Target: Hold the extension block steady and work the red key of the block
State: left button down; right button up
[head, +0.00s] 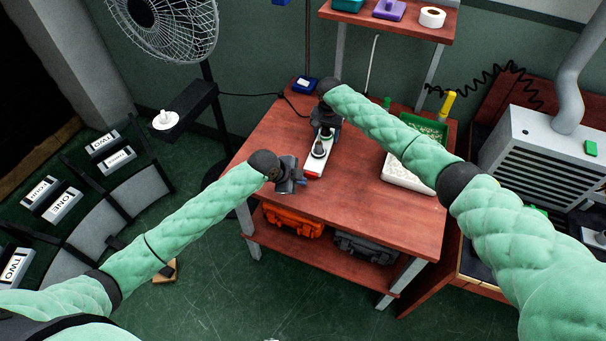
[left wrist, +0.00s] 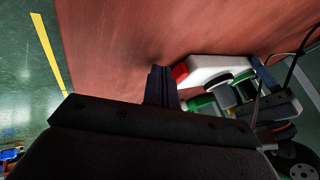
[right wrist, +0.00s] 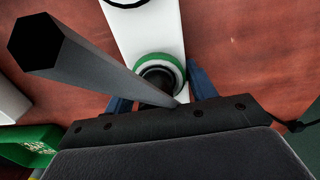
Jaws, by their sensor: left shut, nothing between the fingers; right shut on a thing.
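The white extension block (head: 315,166) lies on the red-brown table, with dark round plugs standing on it. Its red key (left wrist: 180,73) is at the near end of the block in the left wrist view. My right gripper (head: 328,121) is shut at the block's far end. In the right wrist view its blue fingers lie on both sides of the white block (right wrist: 150,32), by a green-ringed socket (right wrist: 160,70). The exact contact is hidden.
A white tray (head: 405,176) and a green bin (head: 425,128) stand on the table (head: 360,215) to the right. A blue object (head: 304,85) sits at its back edge. A dark hexagonal rod (right wrist: 95,65) crosses the right wrist view. The table's front is clear.

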pick_arm(q)
jog(key=s+v, duration=0.1)
jog(key=v, duration=0.9)
pick_arm(e)
jog(key=shift+d+f, duration=0.1)
jog(key=shift+d, duration=0.05)
pick_arm(q)
jog(key=shift+a, duration=0.15)
pick_arm(e)
jog(key=o, duration=1.3)
pick_arm(q)
jog(key=shift+f, duration=0.1)
pick_arm(e)
jog(key=shift+o, duration=0.2)
